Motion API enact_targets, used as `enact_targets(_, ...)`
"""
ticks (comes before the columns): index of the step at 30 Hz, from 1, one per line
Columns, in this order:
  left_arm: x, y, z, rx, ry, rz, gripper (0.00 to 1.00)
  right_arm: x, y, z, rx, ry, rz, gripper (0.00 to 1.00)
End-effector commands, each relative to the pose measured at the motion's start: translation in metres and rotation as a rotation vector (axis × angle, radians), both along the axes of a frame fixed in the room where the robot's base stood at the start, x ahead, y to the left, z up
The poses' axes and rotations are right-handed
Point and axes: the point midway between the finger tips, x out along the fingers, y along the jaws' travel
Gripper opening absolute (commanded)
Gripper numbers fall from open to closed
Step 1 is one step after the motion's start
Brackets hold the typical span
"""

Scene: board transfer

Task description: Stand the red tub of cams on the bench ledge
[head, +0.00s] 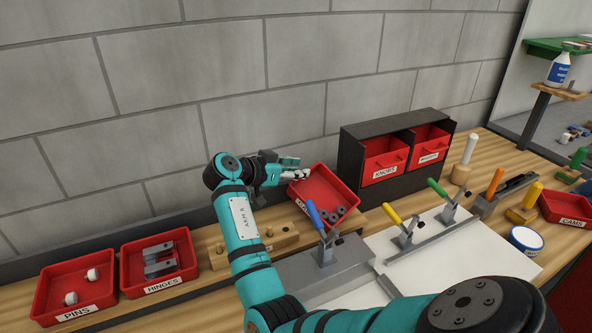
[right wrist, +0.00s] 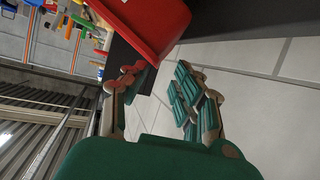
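A red tub (head: 565,207) labelled CAMS stands at the far right edge of the head view, partly cut off. A second red tub (head: 326,181) stands askew near the middle, with several dark round pieces in it; its label is partly hidden and I cannot read it fully. My right gripper (head: 290,167) is at this tub's back left rim. In the right wrist view its fingers (right wrist: 158,84) are apart, with a red tub wall (right wrist: 158,25) just beyond them. I see no grip on the tub. A dark ledge (head: 65,266) runs along the wall. My left gripper is out of view.
Red tubs labelled PINS (head: 76,317) and HINGES (head: 158,289) stand at left. A dark cabinet (head: 352,160) with red drawers stands behind. Toggle clamps with coloured handles surround the white board (head: 470,258). A round blue-rimmed container (head: 526,240) stands at right.

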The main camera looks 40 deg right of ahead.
Motion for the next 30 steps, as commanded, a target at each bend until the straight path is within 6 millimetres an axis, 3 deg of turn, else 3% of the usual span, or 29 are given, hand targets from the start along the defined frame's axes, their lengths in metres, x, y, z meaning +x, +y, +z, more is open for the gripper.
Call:
enact_targets(8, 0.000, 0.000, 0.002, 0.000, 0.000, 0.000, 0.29, 0.000, 0.000, 0.002, 0.000, 0.000, 0.000, 0.29)
enact_targets(13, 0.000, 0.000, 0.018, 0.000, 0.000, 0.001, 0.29, 0.000, 0.000, 0.018, 0.000, 0.000, 0.000, 0.29)
enact_targets(16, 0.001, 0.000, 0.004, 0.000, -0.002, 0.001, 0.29, 0.003, 0.020, 0.016, 0.001, -0.002, 0.005, 0.29)
enact_targets(24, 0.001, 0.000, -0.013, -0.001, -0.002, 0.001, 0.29, 0.005, 0.077, 0.040, 0.001, -0.002, 0.002, 0.29)
enact_targets(30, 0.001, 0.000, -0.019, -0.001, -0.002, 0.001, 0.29, 0.006, 0.103, 0.053, 0.001, -0.001, 0.002, 0.29)
